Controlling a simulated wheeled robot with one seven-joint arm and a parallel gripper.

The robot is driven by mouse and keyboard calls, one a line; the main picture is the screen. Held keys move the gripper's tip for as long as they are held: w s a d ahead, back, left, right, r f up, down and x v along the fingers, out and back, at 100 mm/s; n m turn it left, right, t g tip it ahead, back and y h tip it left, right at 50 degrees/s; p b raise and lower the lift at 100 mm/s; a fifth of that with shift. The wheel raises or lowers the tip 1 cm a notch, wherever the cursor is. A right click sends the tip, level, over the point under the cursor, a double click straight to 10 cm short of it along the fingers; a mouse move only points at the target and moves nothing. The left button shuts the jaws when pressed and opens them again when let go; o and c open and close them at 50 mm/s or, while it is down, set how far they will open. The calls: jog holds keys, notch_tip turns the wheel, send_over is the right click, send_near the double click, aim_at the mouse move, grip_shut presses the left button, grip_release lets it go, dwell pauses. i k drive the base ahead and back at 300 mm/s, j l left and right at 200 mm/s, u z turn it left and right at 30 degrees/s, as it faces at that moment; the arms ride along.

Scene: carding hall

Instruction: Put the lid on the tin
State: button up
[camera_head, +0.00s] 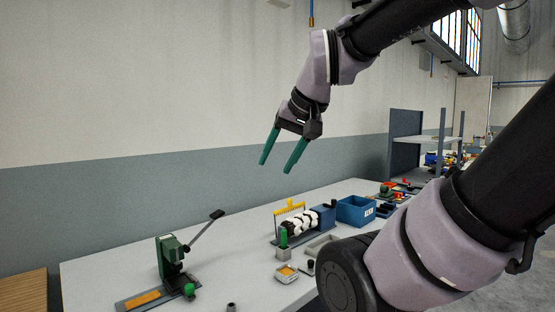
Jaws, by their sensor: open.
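My gripper (275,166) is high above the table in front of the wall, with its two green fingers apart, pointing down and empty. I cannot tell for certain which thing is the tin or which is the lid. A small pale open container (286,273) with orange-yellow contents stands on the table, partly beside my arm. A small dark piece (310,266) is just right of it. A small grey round piece (231,307) is cut by the bottom edge. My gripper touches none of them.
The pale table (110,268) holds a green lever press (170,258) at left, a green cylinder (283,237) on a grey block, a roller device (301,222) and a blue bin (355,210). My arm hides the table's right front. Clear tabletop lies between press and roller device.

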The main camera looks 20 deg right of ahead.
aim_at(309, 268)
jog(key=z, duration=0.75)
